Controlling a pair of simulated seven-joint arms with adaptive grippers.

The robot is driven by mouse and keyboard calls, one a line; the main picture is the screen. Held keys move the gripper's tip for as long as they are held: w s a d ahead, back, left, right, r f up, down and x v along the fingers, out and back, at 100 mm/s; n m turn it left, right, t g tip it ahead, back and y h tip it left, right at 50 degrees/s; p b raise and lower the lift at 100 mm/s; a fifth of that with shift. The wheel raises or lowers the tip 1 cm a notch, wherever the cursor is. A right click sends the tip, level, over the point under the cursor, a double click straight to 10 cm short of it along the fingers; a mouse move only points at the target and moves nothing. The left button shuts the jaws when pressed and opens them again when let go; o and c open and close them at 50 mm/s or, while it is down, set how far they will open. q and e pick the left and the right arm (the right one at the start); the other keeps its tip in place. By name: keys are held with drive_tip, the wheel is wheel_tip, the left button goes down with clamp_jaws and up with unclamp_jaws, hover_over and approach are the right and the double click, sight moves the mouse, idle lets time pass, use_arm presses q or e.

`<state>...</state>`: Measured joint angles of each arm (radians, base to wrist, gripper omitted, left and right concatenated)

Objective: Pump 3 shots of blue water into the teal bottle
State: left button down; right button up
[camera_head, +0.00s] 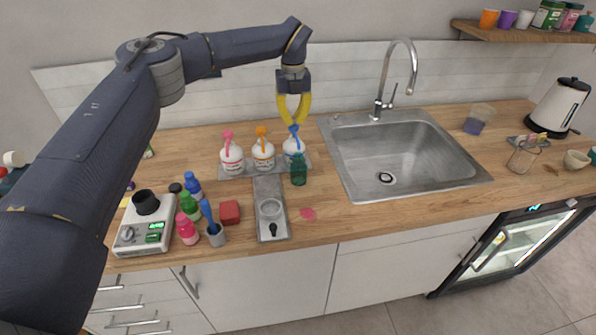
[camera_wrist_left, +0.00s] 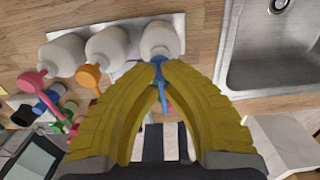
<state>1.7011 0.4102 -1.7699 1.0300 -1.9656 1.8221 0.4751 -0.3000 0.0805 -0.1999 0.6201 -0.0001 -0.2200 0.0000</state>
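The blue-topped pump bottle (camera_head: 293,147) is white and stands at the right end of a row of three on a grey tray. The dark teal bottle (camera_head: 299,171) stands upright just in front of it, by the blue spout. My left gripper (camera_head: 294,123) is directly above the blue pump head (camera_head: 294,132), yellow fingertips together and pointing down at it. In the left wrist view, the fingertips (camera_wrist_left: 158,64) meet at the blue pump head (camera_wrist_left: 157,75), seemingly touching it. The teal bottle cannot be made out there. My right gripper is not in view.
Pink-topped (camera_head: 231,158) and orange-topped (camera_head: 263,154) pump bottles stand left of the blue one. A metal plate with a ring (camera_head: 270,207), a red block (camera_head: 229,212), small coloured bottles and a scale (camera_head: 145,230) lie nearer the front. The sink (camera_head: 400,155) is to the right.

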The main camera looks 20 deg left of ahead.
sight(293, 125)
use_arm(q)
drive_tip(key=shift+f, duration=0.65)
drive_tip(key=shift+f, duration=0.9)
drive_tip(key=shift+r, duration=2.6)
drive_tip(key=shift+f, duration=0.1)
drive_tip(key=shift+f, duration=0.75)
drive_tip(key=shift+f, duration=0.35)
